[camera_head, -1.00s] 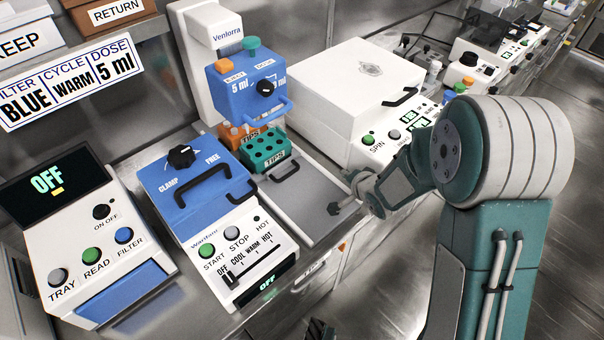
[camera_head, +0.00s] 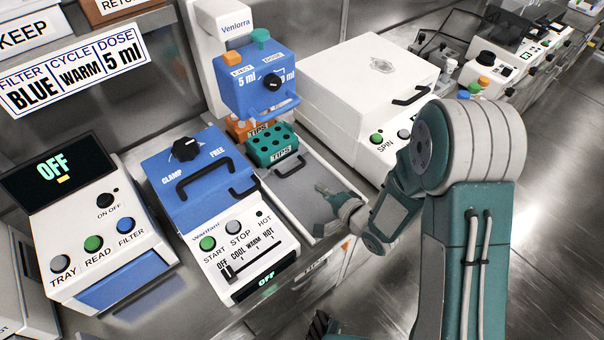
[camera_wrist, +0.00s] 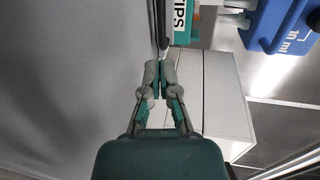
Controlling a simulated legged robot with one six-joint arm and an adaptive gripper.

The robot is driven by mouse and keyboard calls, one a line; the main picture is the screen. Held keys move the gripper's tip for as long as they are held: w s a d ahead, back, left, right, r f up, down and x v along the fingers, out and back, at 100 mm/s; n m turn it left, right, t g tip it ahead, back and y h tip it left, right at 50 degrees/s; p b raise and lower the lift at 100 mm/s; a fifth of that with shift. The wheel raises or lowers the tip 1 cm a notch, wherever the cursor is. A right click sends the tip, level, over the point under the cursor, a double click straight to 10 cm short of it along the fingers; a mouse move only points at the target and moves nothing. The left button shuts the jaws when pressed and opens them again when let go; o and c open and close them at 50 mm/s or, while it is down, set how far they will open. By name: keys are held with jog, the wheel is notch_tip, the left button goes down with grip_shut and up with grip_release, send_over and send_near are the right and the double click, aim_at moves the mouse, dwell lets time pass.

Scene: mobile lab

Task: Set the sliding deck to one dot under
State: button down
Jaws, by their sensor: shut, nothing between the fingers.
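The sliding deck (camera_head: 305,200) is a flat grey plate on a pale base under the blue Venlorra head (camera_head: 258,85). A dark bar handle (camera_head: 290,167) stands on it. A teal TIPS rack (camera_head: 272,146) sits on it behind the handle, with an orange TIPS rack (camera_head: 240,130) further back under the head. My gripper (camera_head: 322,190) is over the front part of the deck, in front of the handle. In the wrist view my gripper (camera_wrist: 160,75) has its fingers together and empty, just short of a dark bar near the TIPS label. Contact with the bar cannot be told.
A white centrifuge box (camera_head: 365,75) stands to the right. A reader showing OFF (camera_head: 85,225) is at far left. A sign (camera_head: 72,78) reads BLUE, WARM, 5 ml.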

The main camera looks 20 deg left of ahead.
send_near(288, 162)
jog(key=a, duration=0.1)
jog(key=w+a+f, duration=0.1)
jog(key=a+f, duration=0.1)
jog(key=shift+w+a, duration=0.3)
jog(key=shift+w, duration=0.1)
jog(key=x, duration=0.2)
jog(key=r+x, duration=0.1)
jog(key=x, duration=0.1)
jog(key=shift+w+a+f, duration=0.1)
dwell(0.3)
